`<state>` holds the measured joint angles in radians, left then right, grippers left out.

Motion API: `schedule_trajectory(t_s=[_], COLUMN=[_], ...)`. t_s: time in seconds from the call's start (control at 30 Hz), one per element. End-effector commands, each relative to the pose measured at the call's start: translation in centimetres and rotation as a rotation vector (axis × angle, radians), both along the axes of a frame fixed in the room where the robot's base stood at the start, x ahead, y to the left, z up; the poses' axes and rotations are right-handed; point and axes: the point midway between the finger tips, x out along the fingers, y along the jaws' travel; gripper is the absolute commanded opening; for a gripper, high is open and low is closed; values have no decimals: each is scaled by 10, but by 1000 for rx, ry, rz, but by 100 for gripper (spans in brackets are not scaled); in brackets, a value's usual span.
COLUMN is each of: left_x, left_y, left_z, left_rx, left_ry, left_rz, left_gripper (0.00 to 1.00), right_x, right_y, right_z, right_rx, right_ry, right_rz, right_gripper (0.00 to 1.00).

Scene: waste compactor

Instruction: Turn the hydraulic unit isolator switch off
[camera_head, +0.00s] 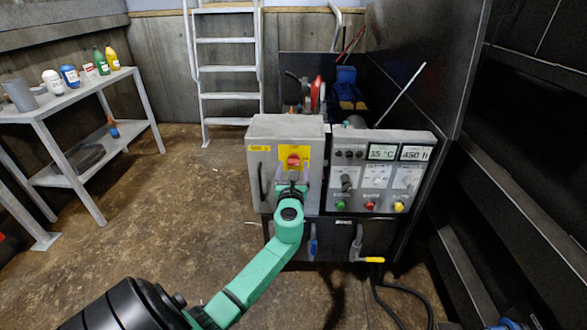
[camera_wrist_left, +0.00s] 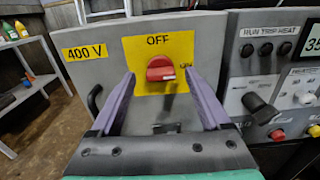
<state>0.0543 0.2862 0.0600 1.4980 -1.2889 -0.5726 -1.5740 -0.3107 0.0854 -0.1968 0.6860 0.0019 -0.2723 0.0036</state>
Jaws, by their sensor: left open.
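The isolator switch is a red rotary knob (camera_head: 293,160) on a yellow plate on the front of a grey electrical box (camera_head: 259,133). In the left wrist view the red knob (camera_wrist_left: 161,68) lies roughly level, below the word OFF on the yellow plate (camera_wrist_left: 133,47). A label beside the box's plate reads 400 V (camera_wrist_left: 85,51). My left gripper (camera_head: 292,184) is in front of the box, just below the knob. In the left wrist view its two purple fingers (camera_wrist_left: 163,88) are open, one on each side of the knob, with nothing between them gripped. My right gripper is not in view.
A control panel (camera_head: 383,151) with displays, knobs and buttons stands right of the box. A black handle (camera_wrist_left: 94,100) sticks out on the box's left. Valves with blue and yellow handles (camera_head: 370,259) sit below. A shelf (camera_head: 93,93) with bottles stands left; floor between is free.

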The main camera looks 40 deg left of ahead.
Motion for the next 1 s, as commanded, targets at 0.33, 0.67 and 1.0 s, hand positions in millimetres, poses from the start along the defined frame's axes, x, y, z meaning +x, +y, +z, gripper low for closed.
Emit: schedule_trajectory(t_s=[0.33,0.67,1.0], left_x=[10,10,10], left_y=[8,8,8], left_z=[0,-1,-2], left_rx=[-2,-3,-61], left_ry=[0,0,-44], left_rz=[-1,-1,-1], left_gripper=[80,0,0], right_x=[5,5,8], right_y=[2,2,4], right_z=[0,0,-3], right_rx=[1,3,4], right_ry=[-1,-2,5], right_rz=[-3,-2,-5], right_gripper=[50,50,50])
